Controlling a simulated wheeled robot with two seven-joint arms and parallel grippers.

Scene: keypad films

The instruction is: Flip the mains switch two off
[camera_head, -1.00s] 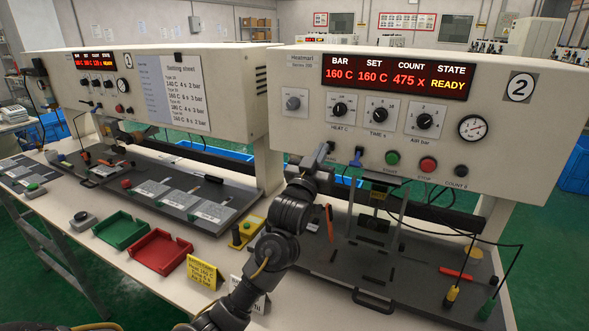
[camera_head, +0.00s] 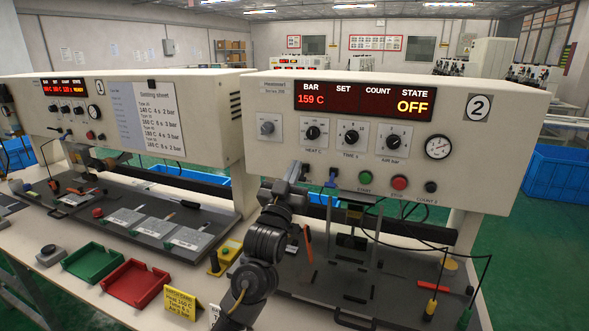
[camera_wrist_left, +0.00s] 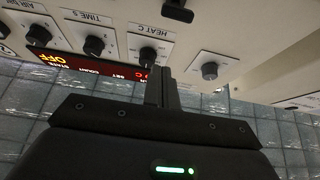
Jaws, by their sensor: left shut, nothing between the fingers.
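Machine two (camera_head: 340,170) is the large cream housing with the round "2" badge. The display (camera_head: 365,101) shows BAR 159 C and STATE OFF, with SET and COUNT blank. My left gripper (camera_head: 297,168) is shut and empty, below and right of the switch. In the left wrist view its fingers (camera_wrist_left: 162,88) appear beside the switch, apart from it. My right gripper is out of view.
Heat, time and air knobs (camera_head: 350,134) and a gauge (camera_head: 438,147) sit right of the switch. Green and red buttons (camera_head: 399,183) are below them. Machine one (camera_head: 215,140) stands left. Green and red trays (camera_head: 134,284) and a yellow card (camera_head: 180,303) are on the bench.

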